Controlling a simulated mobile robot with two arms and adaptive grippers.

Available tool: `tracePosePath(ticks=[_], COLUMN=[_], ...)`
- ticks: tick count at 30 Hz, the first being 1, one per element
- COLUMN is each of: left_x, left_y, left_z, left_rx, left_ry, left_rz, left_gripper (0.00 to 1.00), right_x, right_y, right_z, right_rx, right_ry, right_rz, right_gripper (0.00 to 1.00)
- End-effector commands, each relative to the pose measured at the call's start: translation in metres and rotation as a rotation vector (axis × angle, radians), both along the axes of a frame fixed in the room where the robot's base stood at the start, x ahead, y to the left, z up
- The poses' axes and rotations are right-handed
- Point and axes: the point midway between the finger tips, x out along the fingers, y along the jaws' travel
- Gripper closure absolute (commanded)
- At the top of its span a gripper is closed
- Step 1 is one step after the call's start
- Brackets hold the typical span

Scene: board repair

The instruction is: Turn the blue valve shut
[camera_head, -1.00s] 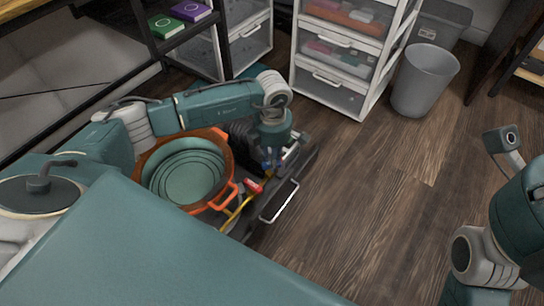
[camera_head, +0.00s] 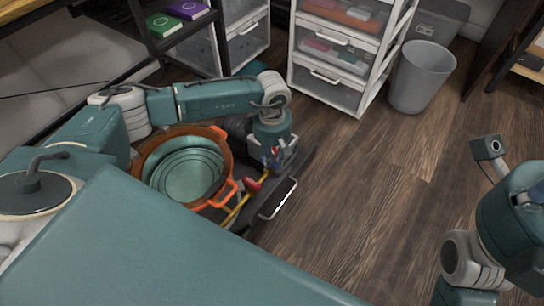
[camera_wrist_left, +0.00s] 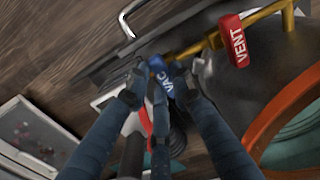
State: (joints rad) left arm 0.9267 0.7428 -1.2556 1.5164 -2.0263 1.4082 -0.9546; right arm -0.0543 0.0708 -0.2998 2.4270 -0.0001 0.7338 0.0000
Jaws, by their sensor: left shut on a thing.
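The blue valve handle, marked VAC (camera_wrist_left: 166,76), sits on a brass pipe in the left wrist view. A bit of blue also shows under my left wrist in the head view (camera_head: 275,151). My left gripper (camera_wrist_left: 158,93) is shut on the blue handle, with its dark fingers around it. In the head view my left gripper (camera_head: 273,146) points down beside the pot and mostly hides the valve. My right arm is at the right edge of the head view; its gripper is not in view.
A red VENT handle (camera_wrist_left: 237,42) sits on the same brass pipe, close by. An orange pot with a teal inside (camera_head: 222,158) stands left of the valve. A white drawer unit (camera_head: 328,78) and a grey bin (camera_head: 421,78) stand behind. The wooden floor (camera_head: 370,200) to the right is clear.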

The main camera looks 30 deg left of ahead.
Motion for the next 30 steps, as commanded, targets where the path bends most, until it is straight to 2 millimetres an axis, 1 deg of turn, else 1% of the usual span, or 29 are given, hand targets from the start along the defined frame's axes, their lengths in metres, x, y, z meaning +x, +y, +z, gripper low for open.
tracePosePath(ticks=[6,17,18,21,30], left_x=[0.0000,-0.0001,0.0000,-0.0001,0.0001], left_y=[-0.0003,-0.0004,-0.0004,-0.0004,-0.0004], left_z=[0.0003,0.0002,0.0002,0.0002,0.0013], left_rx=[-0.001,0.000,0.000,0.000,0.000], left_ry=[-0.001,-0.001,-0.001,-0.001,-0.001], left_rz=[-0.032,-0.037,-0.037,-0.036,-0.035], left_gripper=[1.00,1.00,0.76,0.58,0.58], right_x=[0.0001,0.0001,0.0001,0.0001,0.0005], right_y=[0.0001,0.0002,0.0002,0.0002,0.0002], right_z=[-0.0001,-0.0004,-0.0004,-0.0004,-0.0011], right_rx=[-0.001,-0.001,-0.001,-0.001,-0.004], right_ry=[0.002,0.003,0.003,0.003,0.008], right_rz=[0.000,0.001,0.001,0.001,0.000], right_gripper=[1.00,1.00,1.00,1.00,1.00])
